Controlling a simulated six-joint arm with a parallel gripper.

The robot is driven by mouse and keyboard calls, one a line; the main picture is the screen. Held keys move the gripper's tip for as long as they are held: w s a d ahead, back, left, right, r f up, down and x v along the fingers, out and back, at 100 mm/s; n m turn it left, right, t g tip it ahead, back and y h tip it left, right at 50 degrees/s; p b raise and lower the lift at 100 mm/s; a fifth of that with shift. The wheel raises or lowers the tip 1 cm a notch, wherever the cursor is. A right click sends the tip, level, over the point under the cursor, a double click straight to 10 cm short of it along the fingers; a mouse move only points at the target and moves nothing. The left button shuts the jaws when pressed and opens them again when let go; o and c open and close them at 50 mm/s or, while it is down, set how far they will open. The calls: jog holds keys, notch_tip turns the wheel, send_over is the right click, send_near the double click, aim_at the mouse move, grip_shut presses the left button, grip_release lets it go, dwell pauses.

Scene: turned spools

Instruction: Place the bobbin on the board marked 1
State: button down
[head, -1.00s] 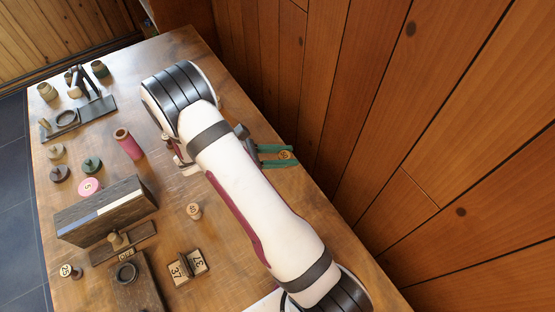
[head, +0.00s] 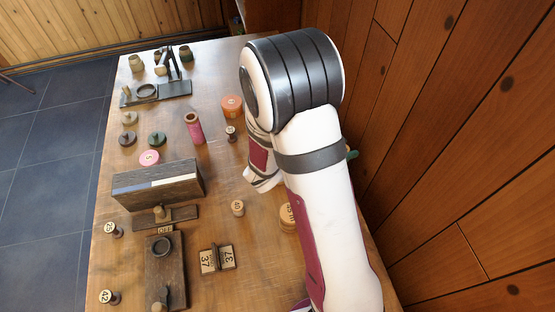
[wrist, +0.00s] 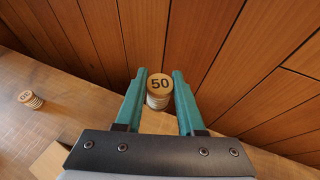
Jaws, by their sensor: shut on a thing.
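In the wrist view my gripper (wrist: 159,78) has its teal fingers on either side of a pale wooden bobbin marked 50 (wrist: 159,84) and is shut on it. The bobbin is in front of the wooden wall. In the head view my arm hides the bobbin, and only a teal bit of my gripper (head: 352,154) shows beyond the arm. Another dark board with a ring (head: 178,90) lies at the back. I cannot read a 1 on either board.
Numbered spools stand around, including 25 (head: 112,230), 42 (head: 110,297) and one right of centre (head: 238,207). The wooden wall (head: 450,150) bounds the right.

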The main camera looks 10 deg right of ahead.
jog(key=w+a+f+n+t, duration=0.1)
jog(key=w+a+f, duration=0.1)
jog(key=w+a, duration=0.1)
jog(key=w+a+f+n+t+y, duration=0.1)
jog(key=w+a+f, duration=0.1)
jog(key=a, duration=0.4)
jog(key=w+a+f+n+t, duration=0.1)
jog(key=w+a+f, duration=0.1)
jog(key=w+a, duration=0.2)
jog(key=shift+w+a, duration=0.35)
jog(key=shift+w, duration=0.2)
notch_tip(320, 180, down, 4)
jog(key=shift+a+f, duration=0.1)
jog(key=shift+a, duration=0.05)
jog(key=shift+f, duration=0.15)
jog(key=c, duration=0.5)
grip_release()
